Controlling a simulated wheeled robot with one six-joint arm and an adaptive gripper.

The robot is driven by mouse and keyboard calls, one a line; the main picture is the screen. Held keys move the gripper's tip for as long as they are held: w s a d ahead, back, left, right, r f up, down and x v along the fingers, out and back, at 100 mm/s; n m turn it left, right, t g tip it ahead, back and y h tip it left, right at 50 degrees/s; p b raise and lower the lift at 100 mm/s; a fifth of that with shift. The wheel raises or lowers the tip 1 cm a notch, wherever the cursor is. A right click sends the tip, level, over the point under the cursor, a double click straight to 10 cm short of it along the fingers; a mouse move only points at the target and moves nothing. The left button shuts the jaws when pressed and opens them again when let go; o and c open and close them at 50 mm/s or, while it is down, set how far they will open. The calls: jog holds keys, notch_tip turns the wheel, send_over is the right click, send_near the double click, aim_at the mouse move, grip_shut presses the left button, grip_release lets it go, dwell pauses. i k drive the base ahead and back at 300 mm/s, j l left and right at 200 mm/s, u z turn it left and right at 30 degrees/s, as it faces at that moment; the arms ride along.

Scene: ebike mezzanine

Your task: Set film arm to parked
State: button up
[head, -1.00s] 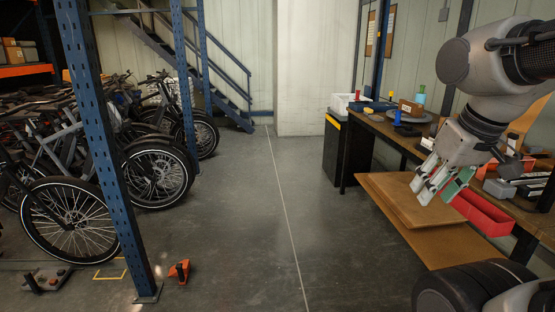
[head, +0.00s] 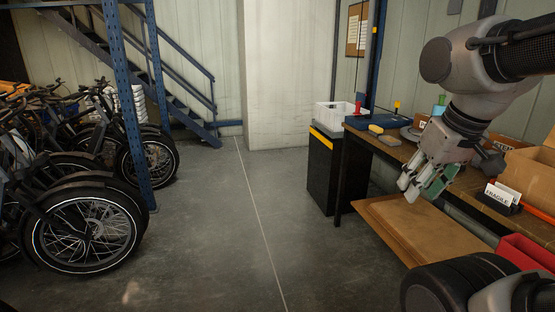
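My gripper (head: 412,190) hangs at the right over a brown board low beside the workbench. Its pale fingertips point down and left, and a green piece shows beside them; I cannot tell whether it is held or part of the gripper. The finger gap is unclear. I cannot identify the film arm for certain. On the far part of the workbench (head: 370,139), a dark post with a yellow knob (head: 397,105) stands near a blue machine base (head: 375,122) with a red part. My arm hides some of the bench.
The brown board (head: 400,228) juts out at the bench front. A white crate (head: 332,115) sits on a black cabinet (head: 322,172). A cardboard box (head: 528,172) and red bin (head: 525,252) are at right. Bikes (head: 90,228) and a blue post (head: 125,110) stand left. The middle floor is clear.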

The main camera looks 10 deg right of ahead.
aim_at(438, 109)
jog(key=i+j+z, duration=0.2)
jog(key=i+z, duration=0.25)
jog(key=i+j+z, duration=0.35)
jog(key=i+z, duration=0.15)
jog(key=i+j+z, duration=0.45)
jog(key=j, duration=0.15)
jog(key=i+j+z, duration=0.3)
jog(key=j+z, duration=0.2)
jog(key=j, duration=0.15)
jog(key=i+l+u, duration=0.2)
jog(key=i+l, duration=0.25)
